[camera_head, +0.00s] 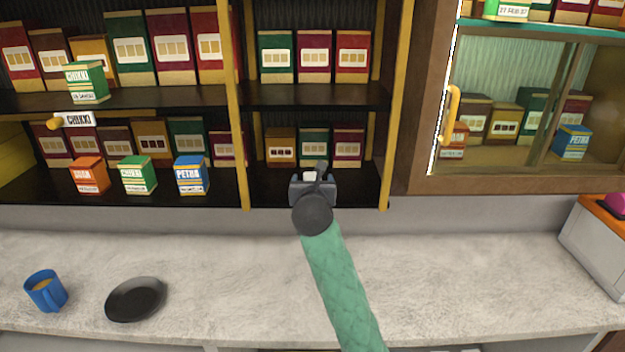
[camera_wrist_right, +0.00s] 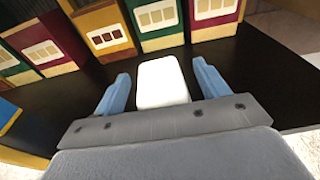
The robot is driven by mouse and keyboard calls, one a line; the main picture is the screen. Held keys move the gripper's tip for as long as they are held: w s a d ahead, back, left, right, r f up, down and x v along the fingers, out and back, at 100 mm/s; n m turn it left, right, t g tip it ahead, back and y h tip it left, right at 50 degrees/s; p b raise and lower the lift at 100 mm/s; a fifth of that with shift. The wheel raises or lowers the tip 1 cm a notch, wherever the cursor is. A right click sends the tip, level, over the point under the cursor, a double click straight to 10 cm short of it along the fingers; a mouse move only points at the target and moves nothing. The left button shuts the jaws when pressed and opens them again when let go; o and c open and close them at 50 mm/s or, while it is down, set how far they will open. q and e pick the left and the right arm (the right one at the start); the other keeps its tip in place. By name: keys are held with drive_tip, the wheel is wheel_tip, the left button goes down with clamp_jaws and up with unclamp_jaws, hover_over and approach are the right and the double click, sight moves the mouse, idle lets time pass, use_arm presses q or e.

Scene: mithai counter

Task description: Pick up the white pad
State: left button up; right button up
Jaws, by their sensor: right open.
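The white pad (camera_wrist_right: 163,82) lies on the dark lower shelf, between the two blue fingers of my right gripper (camera_wrist_right: 160,88) in the right wrist view. Small dark gaps show between the pad and each finger, so the gripper is open around it. In the head view my right gripper (camera_head: 312,182) is at the front of the lower shelf, and only a small part of the white pad (camera_head: 310,176) shows past it. My left gripper is not in view.
Boxes (camera_head: 281,148) stand behind the pad on the lower shelf (camera_head: 225,185). A yellow upright (camera_head: 238,130) is to the left. The counter (camera_head: 230,280) below holds a blue mug (camera_head: 45,291) and a black plate (camera_head: 136,299); its middle is otherwise clear. A glass-front cabinet is at right.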

sight(313, 177)
drive_tip(key=shift+w+f, duration=0.15)
drive_tip(key=shift+w, duration=0.1)
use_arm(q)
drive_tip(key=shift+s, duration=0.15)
use_arm(e)
drive_tip(key=shift+c, duration=0.4)
drive_tip(key=c, duration=1.1)
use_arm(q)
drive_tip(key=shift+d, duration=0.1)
use_arm(e)
drive_tip(key=shift+o, duration=0.2)
